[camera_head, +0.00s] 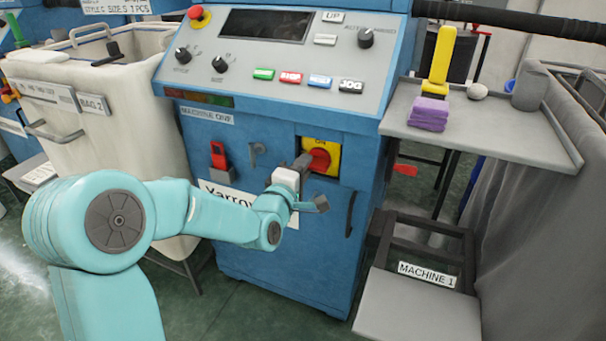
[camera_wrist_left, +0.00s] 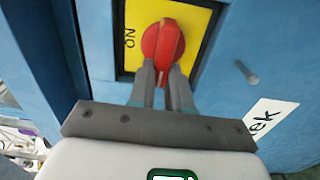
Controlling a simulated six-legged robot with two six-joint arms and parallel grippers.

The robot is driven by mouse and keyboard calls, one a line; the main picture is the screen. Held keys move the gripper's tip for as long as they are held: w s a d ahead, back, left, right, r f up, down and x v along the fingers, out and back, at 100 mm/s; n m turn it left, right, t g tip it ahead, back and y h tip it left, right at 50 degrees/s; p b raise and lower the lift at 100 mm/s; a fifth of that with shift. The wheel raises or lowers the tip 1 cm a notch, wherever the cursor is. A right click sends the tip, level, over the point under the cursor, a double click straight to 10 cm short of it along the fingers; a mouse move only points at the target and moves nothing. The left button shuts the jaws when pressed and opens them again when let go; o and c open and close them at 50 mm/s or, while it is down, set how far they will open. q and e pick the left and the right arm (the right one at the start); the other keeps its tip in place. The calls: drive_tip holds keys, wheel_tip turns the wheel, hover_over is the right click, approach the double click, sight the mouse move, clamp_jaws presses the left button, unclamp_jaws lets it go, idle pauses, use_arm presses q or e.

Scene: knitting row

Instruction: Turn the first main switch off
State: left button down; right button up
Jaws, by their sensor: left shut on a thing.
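The main switch is a red rotary knob (camera_head: 319,160) on a yellow plate (camera_head: 333,158) marked ON, low on the front of the blue machine (camera_head: 272,245) labelled MACHINE ONE. In the left wrist view the red knob (camera_wrist_left: 163,43) sits on the yellow plate (camera_wrist_left: 199,22), its ridge running roughly along the picture's height. My left gripper (camera_head: 309,160) reaches the knob from the left. In the wrist view its fingers (camera_wrist_left: 162,75) are shut on the knob's ridge. The fingertips partly cover the knob's lower part. My right gripper is not in view.
A control panel (camera_head: 285,90) with buttons and a red emergency stop (camera_head: 198,15) lies above. A red-handled latch (camera_head: 218,155) is left of the switch. A cream bin (camera_head: 140,110) stands left. A grey shelf (camera_head: 500,125) with purple cloths (camera_head: 429,114) stands right.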

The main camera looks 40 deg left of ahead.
use_arm(q)
drive_tip(key=shift+r+n, duration=0.15)
drive_tip(key=shift+n, duration=0.15)
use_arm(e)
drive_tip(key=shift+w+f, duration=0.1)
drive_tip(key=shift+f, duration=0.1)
use_arm(q)
drive_tip(key=c, duration=1.1)
unclamp_jaws()
drive_tip(key=shift+w, duration=0.1)
drive_tip(key=shift+o, duration=0.2)
drive_tip(key=b+v, duration=0.8)
drive_tip(key=v, duration=0.8)
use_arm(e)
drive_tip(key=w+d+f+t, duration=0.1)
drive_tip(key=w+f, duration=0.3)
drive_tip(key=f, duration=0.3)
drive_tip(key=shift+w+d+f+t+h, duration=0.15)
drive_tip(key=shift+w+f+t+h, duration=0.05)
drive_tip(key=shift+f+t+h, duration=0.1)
